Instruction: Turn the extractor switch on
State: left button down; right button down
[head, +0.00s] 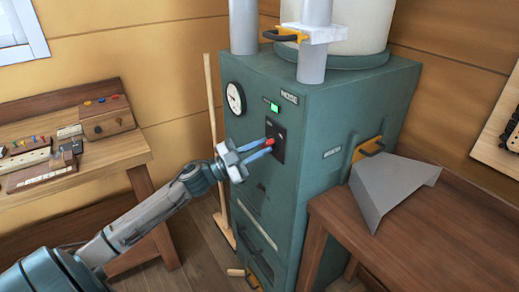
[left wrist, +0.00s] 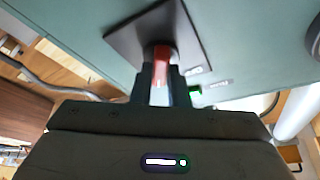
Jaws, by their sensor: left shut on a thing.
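The extractor switch is a red lever (head: 269,143) on a black plate (head: 278,131) on the front of the teal cabinet (head: 305,150). In the left wrist view the red lever (left wrist: 161,62) stands out from its dark plate (left wrist: 135,35). My left gripper (head: 266,147) is shut on the red lever, with its fingers on both sides of it. A green light (head: 274,107) is lit above the plate; a green glow also shows in the left wrist view (left wrist: 194,90). The lever's exact angle is hard to tell. My right gripper is not in view.
A round gauge (head: 235,98) is left of the green light. A wooden bench (head: 130,150) with small parts stands at left. A brown table (head: 385,235) with a bent grey sheet (head: 390,185) is at right. A broom handle (head: 209,100) leans beside the cabinet.

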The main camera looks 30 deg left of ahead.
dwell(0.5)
pick_arm(q)
jog(key=c, duration=1.4)
grip_release()
jog(key=shift+s+a+f, duration=0.1)
